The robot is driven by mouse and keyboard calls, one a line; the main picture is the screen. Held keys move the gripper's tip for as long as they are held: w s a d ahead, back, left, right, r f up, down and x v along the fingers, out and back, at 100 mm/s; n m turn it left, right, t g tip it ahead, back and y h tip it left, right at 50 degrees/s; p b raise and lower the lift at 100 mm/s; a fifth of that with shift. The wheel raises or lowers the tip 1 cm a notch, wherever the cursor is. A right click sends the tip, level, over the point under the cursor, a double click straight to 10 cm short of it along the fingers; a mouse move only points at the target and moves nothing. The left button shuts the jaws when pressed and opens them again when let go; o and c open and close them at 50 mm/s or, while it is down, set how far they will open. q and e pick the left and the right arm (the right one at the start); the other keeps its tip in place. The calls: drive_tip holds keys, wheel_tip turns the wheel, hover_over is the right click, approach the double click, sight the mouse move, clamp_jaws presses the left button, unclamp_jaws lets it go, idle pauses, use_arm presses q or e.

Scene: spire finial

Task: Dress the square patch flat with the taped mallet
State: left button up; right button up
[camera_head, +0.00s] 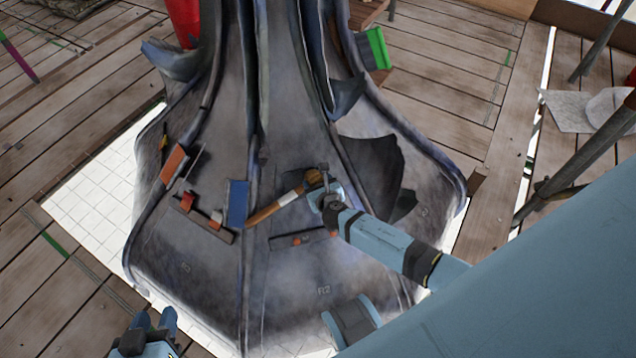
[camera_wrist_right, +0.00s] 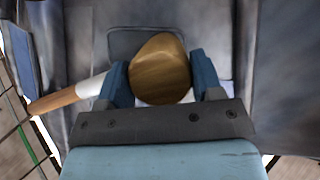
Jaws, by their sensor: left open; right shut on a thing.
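The taped mallet has a wooden head (camera_wrist_right: 158,70) and a brown handle (camera_head: 268,211) with a white taped band (camera_wrist_right: 90,87). My right gripper (camera_head: 322,192) is shut on the mallet, and its fingers flank the head in the right wrist view. The handle points to the lower left. A rounded square outline on the grey metal, which looks like the square patch (camera_wrist_right: 122,42), lies behind the head and is partly hidden by it. I cannot tell whether the head touches it. My left gripper (camera_head: 152,328) is open and empty at the bottom left, away from the mallet.
The grey flared metal skirt (camera_head: 210,285) fills the middle. On it lie a blue block (camera_head: 237,203), an orange block (camera_head: 174,163) and a small rack (camera_head: 204,220). A dark torn flap (camera_head: 375,165) stands to the right. Scaffold poles (camera_head: 580,150) rise at right.

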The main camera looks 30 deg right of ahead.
drive_tip(key=shift+r, duration=0.15)
drive_tip(key=s+r+p, duration=0.2)
drive_tip(key=p, duration=0.1)
drive_tip(key=shift+s+a+r, duration=0.1)
drive_tip(key=shift+a+r, duration=0.2)
drive_tip(key=shift+s+a+r+p, duration=0.1)
drive_tip(key=shift+s+r+p, duration=0.05)
drive_tip(key=shift+s+p, duration=0.2)
drive_tip(key=shift+w, duration=0.1)
